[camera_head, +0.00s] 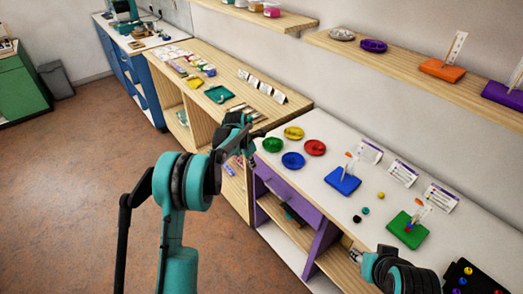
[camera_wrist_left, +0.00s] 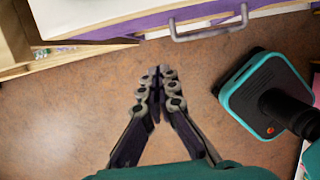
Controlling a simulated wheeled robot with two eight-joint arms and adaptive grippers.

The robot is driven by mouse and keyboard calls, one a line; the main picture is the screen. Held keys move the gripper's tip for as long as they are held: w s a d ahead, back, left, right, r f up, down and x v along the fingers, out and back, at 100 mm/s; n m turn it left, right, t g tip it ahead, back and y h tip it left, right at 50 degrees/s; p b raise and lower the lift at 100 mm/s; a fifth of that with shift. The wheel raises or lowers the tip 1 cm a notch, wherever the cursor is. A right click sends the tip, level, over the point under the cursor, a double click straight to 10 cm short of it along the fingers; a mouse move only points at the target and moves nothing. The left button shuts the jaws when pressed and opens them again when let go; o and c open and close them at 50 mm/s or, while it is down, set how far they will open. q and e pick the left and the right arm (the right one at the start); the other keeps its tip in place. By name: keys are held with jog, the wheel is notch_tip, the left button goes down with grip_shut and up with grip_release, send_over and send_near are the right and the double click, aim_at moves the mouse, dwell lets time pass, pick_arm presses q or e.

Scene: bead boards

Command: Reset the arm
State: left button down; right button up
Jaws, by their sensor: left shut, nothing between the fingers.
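My left arm rises from the bottom left in the head view. Its gripper (camera_head: 250,137) is in front of the white-topped desk's left end, beside the wooden shelf unit. In the left wrist view the left gripper (camera_wrist_left: 160,72) is shut and empty, with its fingertips together over bare floor. The purple drawer front with a grey handle (camera_wrist_left: 210,32) lies beyond the fingertips, apart from them. Of my right arm, teal and black links (camera_head: 400,272) show at the bottom right of the head view; I cannot make out its gripper.
The white desk (camera_head: 325,135) carries green, yellow, red and blue dishes, a blue bead board (camera_head: 343,181), a green bead board (camera_head: 407,229), loose beads and cards. A wooden shelf unit (camera_head: 205,60) stands left of it. Brown floor (camera_head: 70,180) at left is open.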

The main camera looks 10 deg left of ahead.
pick_arm(q)
jog(key=shift+r, duration=0.1)
jog(key=s+d+r+m+t+y, duration=0.1)
jog(key=s+d+r+m+t, duration=0.15)
jog(key=s+r+m, duration=1.2)
jog(key=s+d+f+m+t, duration=0.1)
jog(key=s+m+t, duration=0.1)
jog(key=s+m, duration=1.2)
jog(key=s, duration=0.8)
jog(key=shift+s+y, duration=0.15)
jog(key=shift+y, duration=0.25)
